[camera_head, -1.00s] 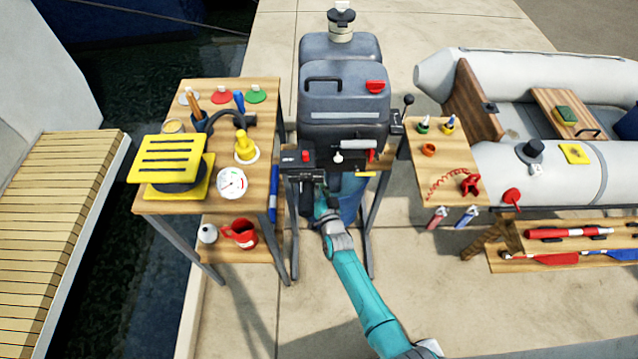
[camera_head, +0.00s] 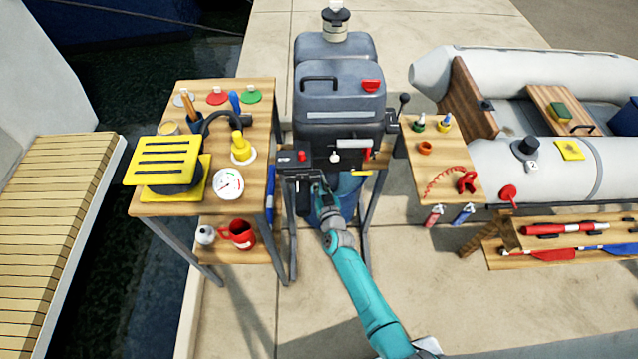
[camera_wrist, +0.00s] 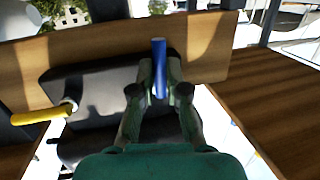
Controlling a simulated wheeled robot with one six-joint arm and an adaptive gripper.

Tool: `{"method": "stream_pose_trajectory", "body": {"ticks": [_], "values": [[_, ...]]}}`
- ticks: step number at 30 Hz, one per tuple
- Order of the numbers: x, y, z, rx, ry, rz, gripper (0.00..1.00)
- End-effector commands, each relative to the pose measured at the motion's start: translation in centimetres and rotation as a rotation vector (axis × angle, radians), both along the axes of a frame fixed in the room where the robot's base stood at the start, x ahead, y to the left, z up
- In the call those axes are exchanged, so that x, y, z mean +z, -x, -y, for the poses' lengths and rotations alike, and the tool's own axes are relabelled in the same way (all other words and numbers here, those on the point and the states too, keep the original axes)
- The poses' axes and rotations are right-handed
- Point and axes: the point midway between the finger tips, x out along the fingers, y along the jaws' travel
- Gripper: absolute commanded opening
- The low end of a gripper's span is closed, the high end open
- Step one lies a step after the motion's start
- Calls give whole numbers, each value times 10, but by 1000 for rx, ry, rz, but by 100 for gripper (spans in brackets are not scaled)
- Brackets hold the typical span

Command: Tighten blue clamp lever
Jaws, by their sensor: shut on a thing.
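The blue clamp lever (camera_wrist: 159,68) is a short blue bar in the wrist view, standing between the two fingers in front of a wooden board. My gripper (camera_wrist: 160,78) is shut on it. In the head view my gripper (camera_head: 319,190) is just below the outboard motor's front, beneath the dark control box. There the lever is hidden by the gripper and bracket. A yellow lever (camera_wrist: 38,115) sticks out of the dark clamp bracket (camera_wrist: 88,92) at the left of the wrist view; it shows in the head view (camera_head: 361,173) right of my gripper.
The grey motor (camera_head: 340,95) stands on a narrow stand, with a blue bucket (camera_head: 350,190) behind my gripper. A wooden side table (camera_head: 150,207) with tools is left. A small shelf (camera_head: 436,187) and an inflatable boat (camera_head: 480,60) are right. Open floor lies in front.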

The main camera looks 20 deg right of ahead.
Motion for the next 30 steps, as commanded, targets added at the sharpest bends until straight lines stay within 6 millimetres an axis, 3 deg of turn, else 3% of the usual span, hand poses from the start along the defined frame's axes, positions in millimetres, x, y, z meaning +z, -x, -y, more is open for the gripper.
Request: {"method": "stream_pose_trajectory", "body": {"ticks": [22,23,25,30], "values": [[0,1,2,-1,59,-19,0],[0,1,2,-1,59,-19,22],[0,1,2,-1,59,-19,39],[0,1,2,-1,58,-19,39]]}}
